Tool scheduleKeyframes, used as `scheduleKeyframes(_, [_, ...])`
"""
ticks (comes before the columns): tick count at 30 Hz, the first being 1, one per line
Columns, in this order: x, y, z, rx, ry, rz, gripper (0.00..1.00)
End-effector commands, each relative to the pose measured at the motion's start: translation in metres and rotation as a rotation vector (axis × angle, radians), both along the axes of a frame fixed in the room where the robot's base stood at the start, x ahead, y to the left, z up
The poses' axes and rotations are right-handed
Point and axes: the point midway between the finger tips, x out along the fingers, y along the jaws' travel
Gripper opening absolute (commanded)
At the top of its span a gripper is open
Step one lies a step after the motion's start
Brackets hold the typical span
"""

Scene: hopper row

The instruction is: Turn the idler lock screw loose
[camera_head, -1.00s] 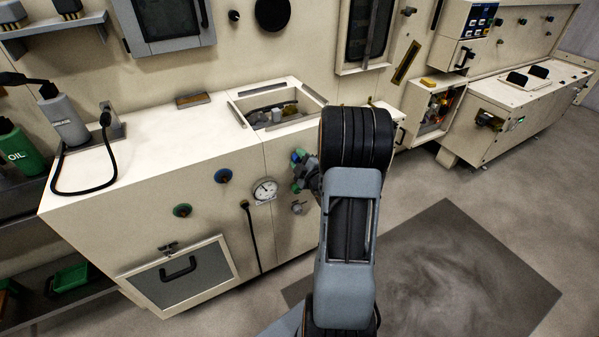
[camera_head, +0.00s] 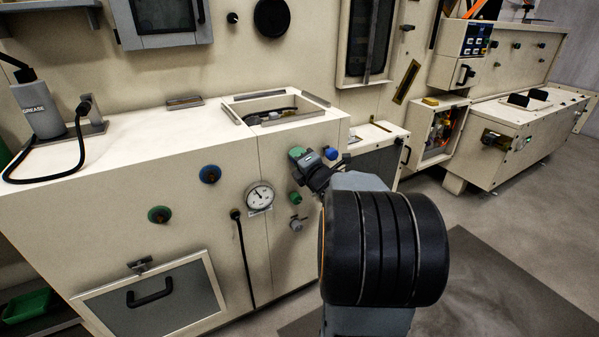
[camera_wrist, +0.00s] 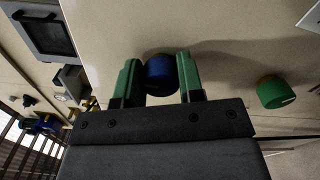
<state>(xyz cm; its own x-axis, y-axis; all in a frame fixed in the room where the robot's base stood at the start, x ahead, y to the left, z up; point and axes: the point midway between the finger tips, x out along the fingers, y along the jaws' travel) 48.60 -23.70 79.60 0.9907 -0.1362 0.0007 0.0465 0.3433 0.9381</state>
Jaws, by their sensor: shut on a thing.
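In the wrist view, a round blue knob (camera_wrist: 160,72) stands on the cream panel between the two green fingers of my gripper (camera_wrist: 160,82). The fingers are shut on it, one on each side. No label shows, so I cannot tell from a marking that it is the idler lock screw. In the head view my gripper (camera_head: 314,160) is at the right end of the cream cabinet's front, and my arm covers much of the space below it. A green knob (camera_wrist: 275,92) stands apart to the right in the wrist view.
On the cabinet front, left of my gripper, are a dial gauge (camera_head: 259,196), another blue knob (camera_head: 210,174), a green knob (camera_head: 159,214) and a hanging black cable (camera_head: 241,255). An open-topped hopper (camera_head: 268,107) is above. Clear floor lies to the right.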

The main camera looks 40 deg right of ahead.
Motion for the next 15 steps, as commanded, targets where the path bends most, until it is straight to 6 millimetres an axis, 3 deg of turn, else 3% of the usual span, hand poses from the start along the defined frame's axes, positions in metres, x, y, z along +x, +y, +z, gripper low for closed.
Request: scheduleKeyframes(15, [0.0003,0.0002,0.0004,-0.110,0.015,0.001,0.12])
